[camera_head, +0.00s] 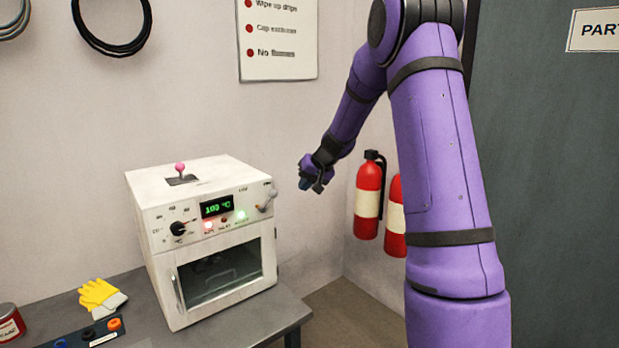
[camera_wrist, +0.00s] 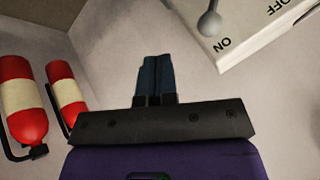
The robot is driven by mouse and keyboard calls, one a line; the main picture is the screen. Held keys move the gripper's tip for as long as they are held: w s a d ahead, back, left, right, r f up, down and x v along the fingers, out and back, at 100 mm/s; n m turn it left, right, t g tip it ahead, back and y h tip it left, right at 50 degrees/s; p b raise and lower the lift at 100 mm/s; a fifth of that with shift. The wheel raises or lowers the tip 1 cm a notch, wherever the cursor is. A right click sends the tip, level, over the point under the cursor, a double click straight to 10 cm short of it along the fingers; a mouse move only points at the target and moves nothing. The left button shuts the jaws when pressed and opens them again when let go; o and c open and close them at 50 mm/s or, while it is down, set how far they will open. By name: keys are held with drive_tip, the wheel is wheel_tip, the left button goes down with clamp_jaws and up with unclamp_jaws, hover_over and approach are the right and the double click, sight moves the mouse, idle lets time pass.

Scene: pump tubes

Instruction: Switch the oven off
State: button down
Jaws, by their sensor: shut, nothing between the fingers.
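The white oven (camera_head: 215,235) stands on the grey table in the head view. Its display (camera_head: 216,207) is lit green and reads about 100 °C, with small red and green lights below. A grey lever switch (camera_head: 267,201) sits at the right end of its front panel. My gripper (camera_head: 311,186) is shut and empty, to the right of the oven and apart from the lever. It also shows in the wrist view (camera_wrist: 155,75).
Two red fire extinguishers (camera_head: 369,198) hang on the wall to the right of my gripper. A pink-knobbed lever (camera_head: 180,169) stands on the oven's top, and a black dial (camera_head: 179,228) is on its panel. Yellow gloves (camera_head: 100,296) lie left of the oven. Space between gripper and oven is clear.

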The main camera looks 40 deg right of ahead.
sight(273, 193)
drive_tip(key=w+a+f, duration=0.3)
drive_tip(key=w+a, duration=0.1)
drive_tip(key=shift+w, duration=0.3)
drive_tip(key=shift+a+r, duration=0.1)
drive_tip(key=shift+a, duration=0.1)
drive_tip(key=shift+a+r+h, duration=0.1)
drive_tip(key=shift+r+h, duration=0.05)
drive_tip(key=shift+h, duration=0.15)
